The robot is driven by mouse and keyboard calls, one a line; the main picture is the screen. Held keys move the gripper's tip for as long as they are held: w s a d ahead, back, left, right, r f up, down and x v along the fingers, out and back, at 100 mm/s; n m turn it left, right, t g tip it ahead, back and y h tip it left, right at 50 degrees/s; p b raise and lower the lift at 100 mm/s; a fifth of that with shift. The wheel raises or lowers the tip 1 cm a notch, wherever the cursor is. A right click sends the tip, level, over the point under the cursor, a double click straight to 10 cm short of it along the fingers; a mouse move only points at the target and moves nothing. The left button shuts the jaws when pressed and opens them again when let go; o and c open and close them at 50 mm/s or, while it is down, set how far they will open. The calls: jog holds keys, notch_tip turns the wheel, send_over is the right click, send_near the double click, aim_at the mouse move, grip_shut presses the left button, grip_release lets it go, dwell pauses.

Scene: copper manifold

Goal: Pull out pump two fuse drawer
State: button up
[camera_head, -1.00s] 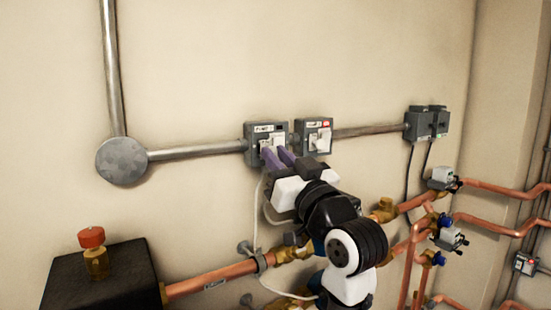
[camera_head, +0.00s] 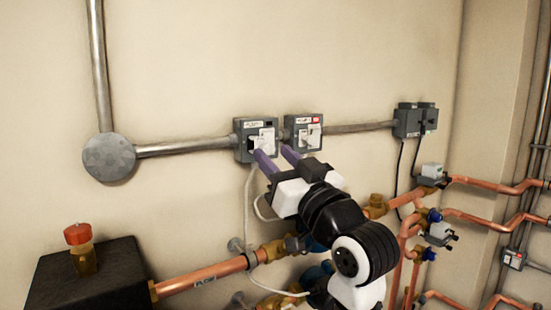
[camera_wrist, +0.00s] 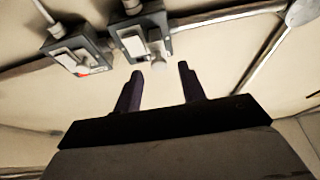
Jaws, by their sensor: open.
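Two grey boxes with white fuse-drawer fronts are side by side on the wall, a left box (camera_head: 243,129) and a right box (camera_head: 291,133) with a small red mark. Their labels are too small to read, so I cannot tell which is pump two. My gripper (camera_head: 273,152) is open and empty, its purple fingers just below and in front of the left box's lower right part. In the wrist view, my gripper (camera_wrist: 160,70) points toward the left box (camera_wrist: 124,42), apart from it; the right box (camera_wrist: 60,46) shows farther left.
Grey conduit (camera_head: 185,146) joins the boxes to a round junction box (camera_head: 109,157). Dark grey boxes (camera_head: 407,123) hang farther right. Copper pipes (camera_head: 205,277) and white cables run below, near my arm. The wall above the boxes is clear.

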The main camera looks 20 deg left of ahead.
jog(key=b+v, duration=0.4)
jog(key=v, duration=0.9)
jog(key=shift+f, duration=0.1)
